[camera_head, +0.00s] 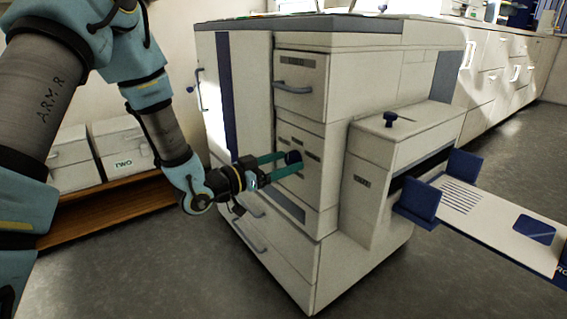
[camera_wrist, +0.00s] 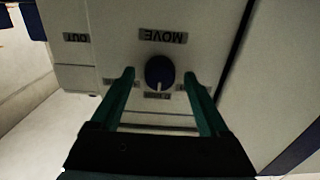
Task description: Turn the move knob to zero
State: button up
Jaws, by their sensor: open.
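The move knob (camera_wrist: 159,71) is a round dark blue knob on the white machine front, under an upside-down MOVE label (camera_wrist: 162,36) in the wrist view. A small light mark shows at the knob's lower edge. Small labels lie around its lower side, too small to read surely. My gripper (camera_wrist: 158,76) is open, with one teal finger on each side of the knob and a visible gap to each. In the head view, my gripper (camera_head: 285,164) reaches the machine front, and the dark knob (camera_head: 293,157) shows between its fingertips.
An OUT label (camera_wrist: 76,37) sits beside the knob's panel. A drawer handle (camera_head: 294,87) juts out above my gripper. The white box unit (camera_head: 372,165) with a blue-ended tray (camera_head: 480,207) protrudes to the right. White boxes (camera_head: 122,148) stand on a wooden shelf at left.

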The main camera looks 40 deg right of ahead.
jog(key=a+p, duration=0.1)
jog(key=a, duration=0.9)
jog(key=shift+w+a, duration=0.3)
jog(key=shift+a, duration=0.1)
